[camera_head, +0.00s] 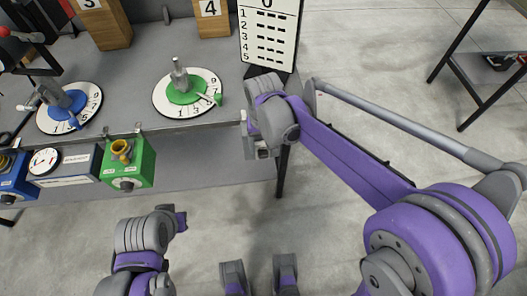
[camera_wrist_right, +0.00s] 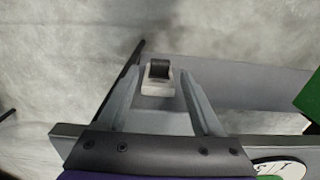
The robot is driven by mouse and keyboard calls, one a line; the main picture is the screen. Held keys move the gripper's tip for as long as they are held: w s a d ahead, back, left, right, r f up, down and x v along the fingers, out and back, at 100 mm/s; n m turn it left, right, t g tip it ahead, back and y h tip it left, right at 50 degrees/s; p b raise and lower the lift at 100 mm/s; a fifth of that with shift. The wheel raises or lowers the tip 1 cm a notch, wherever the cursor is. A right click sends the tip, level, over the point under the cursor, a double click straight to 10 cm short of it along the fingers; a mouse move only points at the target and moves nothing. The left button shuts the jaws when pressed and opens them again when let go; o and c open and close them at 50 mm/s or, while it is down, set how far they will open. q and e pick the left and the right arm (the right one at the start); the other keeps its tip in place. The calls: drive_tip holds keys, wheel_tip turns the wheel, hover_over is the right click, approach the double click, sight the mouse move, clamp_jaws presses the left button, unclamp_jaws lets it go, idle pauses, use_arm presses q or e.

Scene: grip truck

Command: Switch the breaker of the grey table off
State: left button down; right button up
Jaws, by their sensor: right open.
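In the right wrist view the breaker is a small white box with a black switch (camera_wrist_right: 159,70), mounted by the grey table (camera_wrist_right: 250,122). My right gripper (camera_wrist_right: 158,76) is open, with one finger on each side of the breaker in the picture. I cannot tell whether the fingers touch it. In the head view the right gripper (camera_head: 258,148) is at the right end of the grey table (camera_head: 130,48), by its front edge, and I cannot make out the breaker behind it.
A blue dial (camera_head: 62,103) and a green dial (camera_head: 184,88) stand on the table. A green box (camera_head: 127,162) and a meter box (camera_head: 64,164) hang at its front. A number board (camera_head: 268,32) stands near my right arm.

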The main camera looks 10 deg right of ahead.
sight(264, 155)
drive_tip(key=shift+f, duration=1.8)
clamp_jaws()
